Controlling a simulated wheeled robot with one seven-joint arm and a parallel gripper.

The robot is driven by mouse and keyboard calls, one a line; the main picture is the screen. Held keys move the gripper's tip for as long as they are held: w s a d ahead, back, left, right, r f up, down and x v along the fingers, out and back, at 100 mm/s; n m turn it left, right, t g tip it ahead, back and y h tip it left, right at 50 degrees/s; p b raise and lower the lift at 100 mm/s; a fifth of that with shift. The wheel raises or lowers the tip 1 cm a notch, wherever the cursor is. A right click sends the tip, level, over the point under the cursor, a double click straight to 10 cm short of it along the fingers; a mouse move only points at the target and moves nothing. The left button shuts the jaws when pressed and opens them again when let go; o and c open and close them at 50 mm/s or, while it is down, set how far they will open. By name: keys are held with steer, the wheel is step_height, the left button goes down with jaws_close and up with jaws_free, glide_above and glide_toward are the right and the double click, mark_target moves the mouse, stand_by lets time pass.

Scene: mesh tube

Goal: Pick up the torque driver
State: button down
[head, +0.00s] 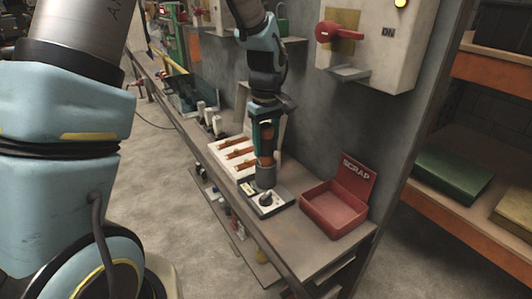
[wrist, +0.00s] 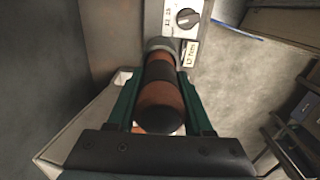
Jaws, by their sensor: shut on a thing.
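The torque driver (wrist: 160,98) has an orange-brown handle with black bands and a dark rounded end. In the wrist view it lies between the two green fingers of my gripper (wrist: 161,80), which are shut on it. In the head view my gripper (head: 265,128) points down at the bench, with the driver's orange-brown handle (head: 265,150) between its fingers. Below the handle is a grey cylinder (head: 265,177), at the back of a small panel with a dial (head: 266,199). I cannot tell whether the driver's lower end is clear of that cylinder.
A white tray (head: 222,146) with orange-brown items is left of my gripper. A red bin marked SCRAP (head: 332,225) is to the right on the bench. The wall with a grey switch box (head: 375,45) stands close behind. Bare bench (head: 287,233) lies in front of the bin.

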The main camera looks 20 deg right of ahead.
mark_target(266, 126)
steer(key=shift+r, duration=0.1)
step_height(266, 126, up, 10)
steer(key=shift+b, duration=1.05)
stand_by(1.1)
